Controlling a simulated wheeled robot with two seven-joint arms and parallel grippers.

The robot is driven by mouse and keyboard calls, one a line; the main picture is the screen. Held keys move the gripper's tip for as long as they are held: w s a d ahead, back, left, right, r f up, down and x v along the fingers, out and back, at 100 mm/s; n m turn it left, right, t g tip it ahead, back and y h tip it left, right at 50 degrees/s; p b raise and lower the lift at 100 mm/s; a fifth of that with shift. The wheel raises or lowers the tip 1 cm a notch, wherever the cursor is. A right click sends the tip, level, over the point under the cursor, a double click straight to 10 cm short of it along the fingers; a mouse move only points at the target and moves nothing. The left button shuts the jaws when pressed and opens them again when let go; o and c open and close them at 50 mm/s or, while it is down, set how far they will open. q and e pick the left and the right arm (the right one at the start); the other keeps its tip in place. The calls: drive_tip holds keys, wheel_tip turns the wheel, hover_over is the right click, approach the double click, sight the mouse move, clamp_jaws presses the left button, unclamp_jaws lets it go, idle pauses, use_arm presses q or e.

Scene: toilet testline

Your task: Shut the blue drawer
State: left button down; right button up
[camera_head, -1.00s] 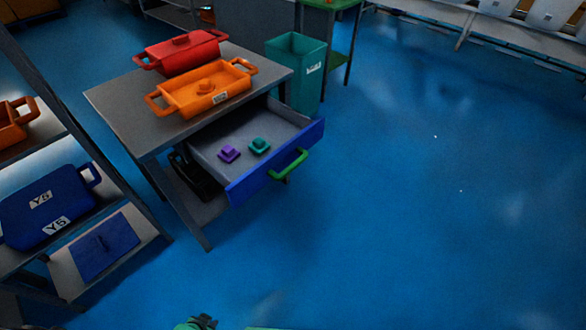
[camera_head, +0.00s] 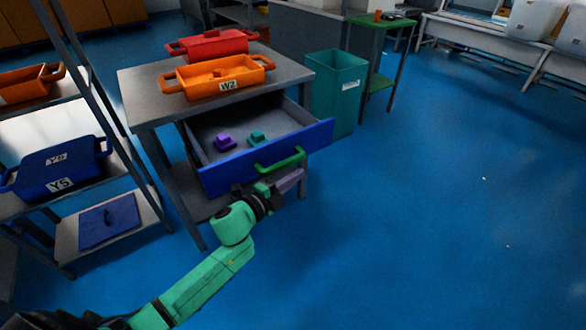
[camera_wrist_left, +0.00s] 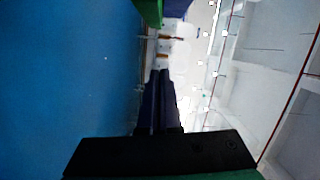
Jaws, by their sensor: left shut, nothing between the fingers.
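The blue drawer (camera_head: 235,174) stands pulled out of the grey table, its tray open to view. A green handle (camera_head: 281,160) is on its blue front. A purple piece (camera_head: 225,142) and a teal piece (camera_head: 257,138) lie inside. My left gripper (camera_head: 298,176) is shut and empty, just in front of and below the handle; whether it touches cannot be told. In the left wrist view its fingers (camera_wrist_left: 160,75) point toward the green handle (camera_wrist_left: 150,10) and a bit of the blue front (camera_wrist_left: 177,6) at the top edge. My right gripper is not in view.
The grey table (camera_head: 140,90) carries an orange pot (camera_head: 195,82) and a red pot (camera_head: 205,45). A teal bin (camera_head: 340,80) stands right of it. A shelf at the left holds a blue pot (camera_head: 80,165). The blue floor at the right is clear.

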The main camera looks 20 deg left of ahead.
use_arm(q)
drive_tip(key=w, duration=0.1)
drive_tip(key=w+a, duration=0.1)
drive_tip(key=w, duration=0.1)
drive_tip(key=w+a+f, duration=0.1)
drive_tip(key=shift+w+a, duration=0.1)
drive_tip(key=shift+w, duration=0.05)
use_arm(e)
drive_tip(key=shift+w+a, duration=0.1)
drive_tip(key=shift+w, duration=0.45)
use_arm(q)
drive_tip(key=shift+w+a+b, duration=0.1)
drive_tip(key=shift+a+b, duration=0.05)
drive_tip(key=shift+b, duration=0.15)
